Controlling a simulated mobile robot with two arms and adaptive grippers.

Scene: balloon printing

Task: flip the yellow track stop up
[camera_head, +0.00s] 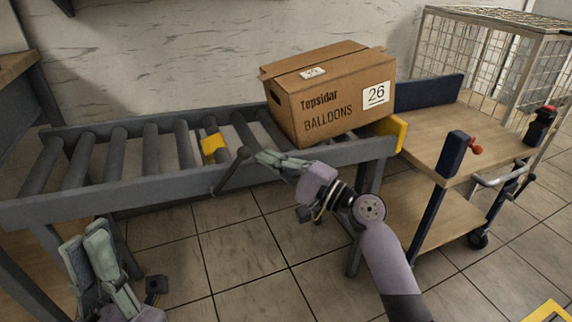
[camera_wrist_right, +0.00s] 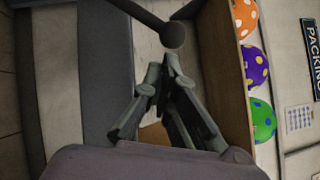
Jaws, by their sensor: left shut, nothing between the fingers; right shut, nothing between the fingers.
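A small yellow track stop (camera_head: 213,145) shows among the rollers of the conveyor. A dark lever (camera_head: 231,170) with a round knob is at the conveyor's front rail, just right of it. My right gripper (camera_head: 262,157) is shut and empty, with its tips near the lever's upper end. In the right wrist view the fingertips (camera_wrist_right: 168,62) are just below the round knob (camera_wrist_right: 174,36); whether they touch it I cannot tell. My left gripper (camera_head: 94,228) is shut and empty at the lower left, in front of the conveyor and away from the stop.
A cardboard balloon box (camera_head: 335,93) sits on the rollers at the right part of the grey conveyor (camera_head: 90,205). A yellow piece (camera_head: 392,132) is at the conveyor's right end. A wooden-topped cart (camera_head: 460,140) and a wire cage (camera_head: 490,60) stand to the right.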

